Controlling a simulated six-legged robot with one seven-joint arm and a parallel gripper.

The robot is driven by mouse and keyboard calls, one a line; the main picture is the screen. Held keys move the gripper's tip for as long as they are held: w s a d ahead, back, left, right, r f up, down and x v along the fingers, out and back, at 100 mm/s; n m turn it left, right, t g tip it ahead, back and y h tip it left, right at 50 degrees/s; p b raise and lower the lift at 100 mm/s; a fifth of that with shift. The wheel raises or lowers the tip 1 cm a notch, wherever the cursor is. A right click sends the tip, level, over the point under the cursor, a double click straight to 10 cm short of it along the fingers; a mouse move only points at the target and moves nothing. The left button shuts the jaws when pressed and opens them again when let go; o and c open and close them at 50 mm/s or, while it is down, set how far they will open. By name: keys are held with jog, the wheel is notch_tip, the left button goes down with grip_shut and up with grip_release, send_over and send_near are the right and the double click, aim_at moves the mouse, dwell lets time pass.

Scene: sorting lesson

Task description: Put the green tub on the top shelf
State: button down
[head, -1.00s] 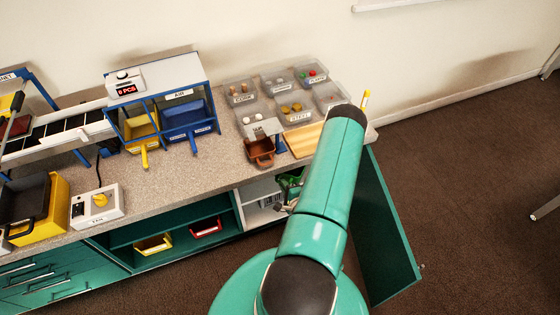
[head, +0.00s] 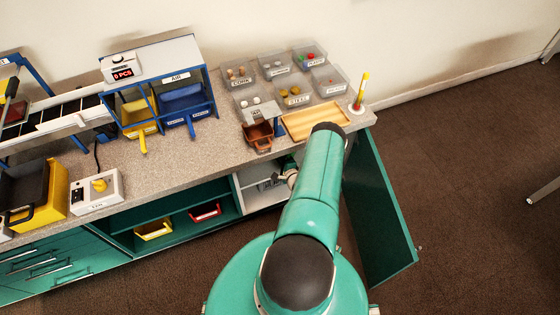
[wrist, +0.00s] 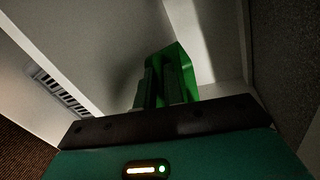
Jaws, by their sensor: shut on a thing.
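The green tub (wrist: 181,52) shows in the wrist view, just beyond the fingers of my gripper (wrist: 163,82). My gripper is shut on the tub, among pale walls and panels of the white cabinet (wrist: 90,40). In the head view the tub and fingertips are hidden inside the cabinet; only part of my wrist shows at the opening. The white cabinet also shows in the head view (head: 262,197), under the right end of the counter. I cannot tell whether the tub touches a shelf.
The green cabinet door (head: 380,215) stands open to the right of my arm. The counter (head: 210,150) lies above the opening, with a wooden tray (head: 315,121) and a brown scoop (head: 258,136) near its edge. A vent grille (wrist: 60,92) is at the left in the wrist view.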

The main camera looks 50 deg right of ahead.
jog(key=shift+f, duration=0.35)
jog(key=c, duration=1.5)
grip_release()
jog(key=v, duration=1.2)
jog(key=shift+d, duration=0.1)
